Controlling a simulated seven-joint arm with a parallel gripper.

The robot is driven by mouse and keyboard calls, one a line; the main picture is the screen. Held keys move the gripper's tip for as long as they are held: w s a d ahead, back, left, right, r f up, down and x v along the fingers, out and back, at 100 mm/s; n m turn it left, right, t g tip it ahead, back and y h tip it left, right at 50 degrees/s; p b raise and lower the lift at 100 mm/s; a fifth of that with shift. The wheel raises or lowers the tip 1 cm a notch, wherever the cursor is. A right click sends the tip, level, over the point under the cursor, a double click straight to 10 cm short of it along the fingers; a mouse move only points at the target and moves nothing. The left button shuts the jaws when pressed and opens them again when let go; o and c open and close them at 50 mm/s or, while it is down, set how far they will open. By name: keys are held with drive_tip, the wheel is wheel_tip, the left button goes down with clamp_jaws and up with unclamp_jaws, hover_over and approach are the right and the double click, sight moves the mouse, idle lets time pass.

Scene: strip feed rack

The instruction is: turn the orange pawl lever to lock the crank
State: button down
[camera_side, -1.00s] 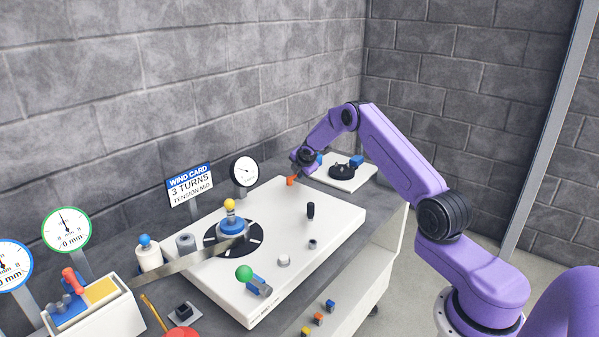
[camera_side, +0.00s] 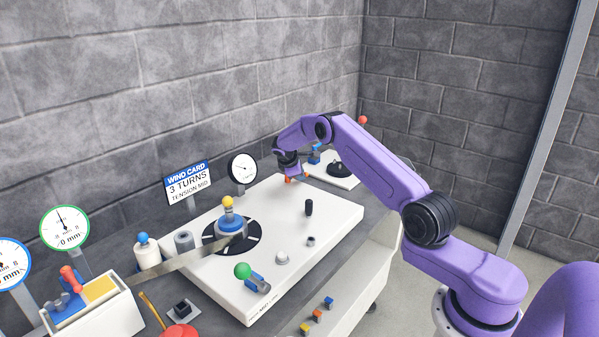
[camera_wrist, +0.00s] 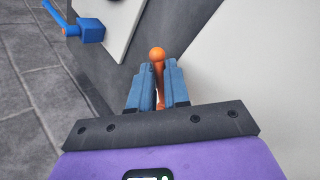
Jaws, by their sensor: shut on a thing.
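The orange pawl lever (camera_wrist: 158,68) shows in the wrist view as a short stem with a round knob, standing between my two blue fingers. My gripper (camera_wrist: 158,92) is shut on it; the lower part of the stem is partly hidden between the fingers. In the side view my gripper (camera_side: 289,174) is at the far end of the large white plate (camera_side: 335,207), with a bit of orange showing at its tip. Which part is the crank is not clear; a slotted black disc (camera_side: 250,242) with a blue hub and yellow knob (camera_side: 228,201) sits on the plate.
A black peg (camera_side: 309,207) and a green knob (camera_side: 242,271) stand on the plate. A smaller white plate (camera_side: 343,181) with a black disc lies behind my gripper. A dial (camera_side: 242,168) and a wind card (camera_side: 187,182) stand along the wall side.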

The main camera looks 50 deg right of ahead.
drive_tip(key=shift+s+a+f+m+g, duration=0.1)
drive_tip(key=shift+a+m+g, duration=0.25)
drive_tip(key=shift+m+g, duration=0.45)
drive_tip(key=shift+s+a+m+g, duration=0.1)
drive_tip(key=shift+a+m+g, duration=0.35)
drive_tip(key=shift+m, duration=0.65)
drive_tip(key=shift+m+g, duration=0.25)
drive_tip(key=shift+m, duration=0.15)
drive_tip(key=c, duration=1.1)
unclamp_jaws()
drive_tip(key=v, duration=1.7)
drive_tip(key=shift+a+r, duration=0.15)
drive_tip(key=shift+r, duration=0.05)
